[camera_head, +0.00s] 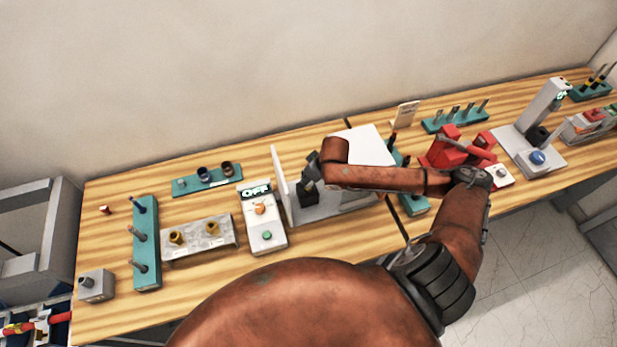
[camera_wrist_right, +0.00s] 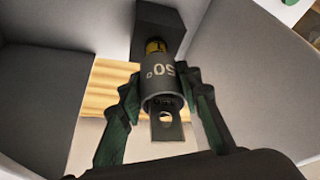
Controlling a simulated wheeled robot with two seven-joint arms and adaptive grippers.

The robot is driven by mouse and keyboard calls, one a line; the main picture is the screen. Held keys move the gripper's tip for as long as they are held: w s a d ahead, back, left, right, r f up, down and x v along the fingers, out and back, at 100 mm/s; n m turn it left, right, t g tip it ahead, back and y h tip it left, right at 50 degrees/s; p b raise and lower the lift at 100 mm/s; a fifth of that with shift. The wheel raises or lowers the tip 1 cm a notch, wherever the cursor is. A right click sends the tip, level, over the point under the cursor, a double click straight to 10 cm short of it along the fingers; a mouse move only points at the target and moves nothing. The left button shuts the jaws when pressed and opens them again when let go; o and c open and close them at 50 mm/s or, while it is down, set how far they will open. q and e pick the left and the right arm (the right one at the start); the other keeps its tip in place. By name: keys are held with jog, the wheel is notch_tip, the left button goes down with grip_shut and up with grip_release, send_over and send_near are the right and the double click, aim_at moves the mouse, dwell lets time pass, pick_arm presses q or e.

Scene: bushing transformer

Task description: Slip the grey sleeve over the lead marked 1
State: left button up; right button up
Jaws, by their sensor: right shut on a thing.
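In the head view my right arm reaches in from the lower right, and its dark gripper (camera_head: 312,172) is at a white-walled station (camera_head: 281,180). In the right wrist view the fingers of my right gripper (camera_wrist_right: 163,100) are shut on a grey cylinder (camera_wrist_right: 162,80) marked 50, which I take to be the sleeve. A flat tab (camera_wrist_right: 166,126) with a hole sticks out of its near end. A yellow-banded part (camera_wrist_right: 156,46) shows at its far end, against a dark block (camera_wrist_right: 158,22). I cannot read a 1 on it. My left gripper is out of view.
An OFF-display box (camera_head: 263,220) stands left of the station. Further left are a metal block with brass fittings (camera_head: 199,240) and teal racks (camera_head: 147,250). A red tool (camera_head: 460,148) and a grey press (camera_head: 530,140) stand to the right. Pale walls (camera_wrist_right: 240,60) flank the right gripper.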

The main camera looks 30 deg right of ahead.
jog(key=o, duration=0.9)
jog(key=shift+r, duration=0.1)
jog(key=v, duration=1.1)
jog(key=shift+s+r, duration=0.3)
jog(key=shift+r, duration=0.05)
